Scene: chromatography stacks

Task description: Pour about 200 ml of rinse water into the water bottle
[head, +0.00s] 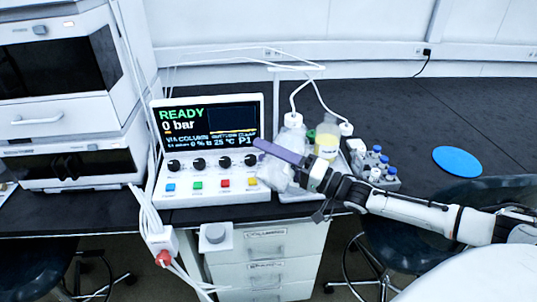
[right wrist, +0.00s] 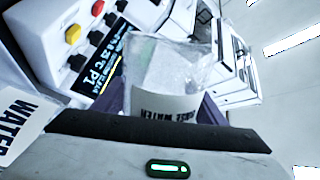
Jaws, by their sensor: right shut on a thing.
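My right gripper (head: 272,156) is shut on a clear rinse water vessel (head: 271,178), in front of the bottle stand. The right wrist view shows this vessel (right wrist: 165,68) between the purple fingers, its white label partly reading WATER. The vessel looks tilted; its water level is not clear. The water bottle (head: 293,130) is pale and translucent, standing just behind the gripper and partly hidden by it. Its WATER label (right wrist: 22,122) shows at the left edge of the right wrist view. Whether the vessel touches the bottle I cannot tell. My left gripper is not in view.
A bottle with a yellow label (head: 327,146) stands to the right of the water bottle, with thin white tubes above. A control unit (head: 210,188) reading READY, 0 bar is at the left. A rack of blue-capped vials (head: 374,168) and a blue disc (head: 456,161) lie right.

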